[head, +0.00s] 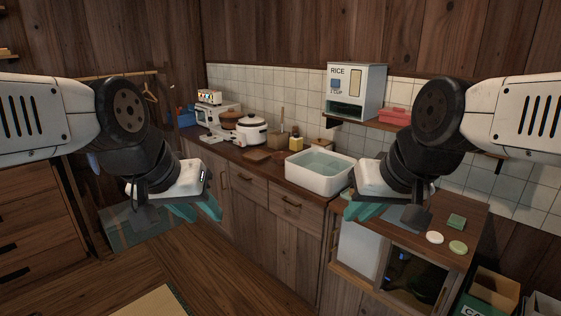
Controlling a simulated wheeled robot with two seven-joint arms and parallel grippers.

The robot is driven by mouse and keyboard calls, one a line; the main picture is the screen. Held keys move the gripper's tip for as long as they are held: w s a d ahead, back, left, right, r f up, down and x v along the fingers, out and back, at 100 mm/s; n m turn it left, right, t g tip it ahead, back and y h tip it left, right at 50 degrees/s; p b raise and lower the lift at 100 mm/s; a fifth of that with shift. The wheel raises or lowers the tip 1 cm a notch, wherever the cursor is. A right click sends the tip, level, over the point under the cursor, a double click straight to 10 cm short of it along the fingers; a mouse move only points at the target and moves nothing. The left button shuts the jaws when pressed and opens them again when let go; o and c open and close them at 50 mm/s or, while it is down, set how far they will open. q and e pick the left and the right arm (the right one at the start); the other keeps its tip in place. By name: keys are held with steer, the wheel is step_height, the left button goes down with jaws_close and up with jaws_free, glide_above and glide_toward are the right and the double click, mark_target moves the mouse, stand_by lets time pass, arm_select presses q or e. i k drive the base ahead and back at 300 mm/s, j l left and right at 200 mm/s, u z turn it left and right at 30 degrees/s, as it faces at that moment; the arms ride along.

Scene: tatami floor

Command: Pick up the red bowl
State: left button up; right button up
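I see no red bowl in the head view. My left gripper (203,209) hangs in the air in front of the lower cabinets, its teal fingers apart and nothing seen between them. My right gripper (359,209) hangs in front of the counter's right part, below the sink basin. Its teal fingers overlap in this view, so their gap cannot be told, and I see nothing held.
A wooden counter (262,169) holds a white sink basin (318,186), a rice cooker (251,136) and a microwave (216,115). A rice dispenser (356,88) and a pinkish-red box (394,116) stand on a shelf. Small lids (435,237) lie at right. The wooden floor (215,262) is open.

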mark_target(279, 157)
steer(key=i+j+u, duration=0.1)
steer(key=i, duration=1.05)
steer(key=i+j+u, duration=0.15)
steer(key=i, duration=1.05)
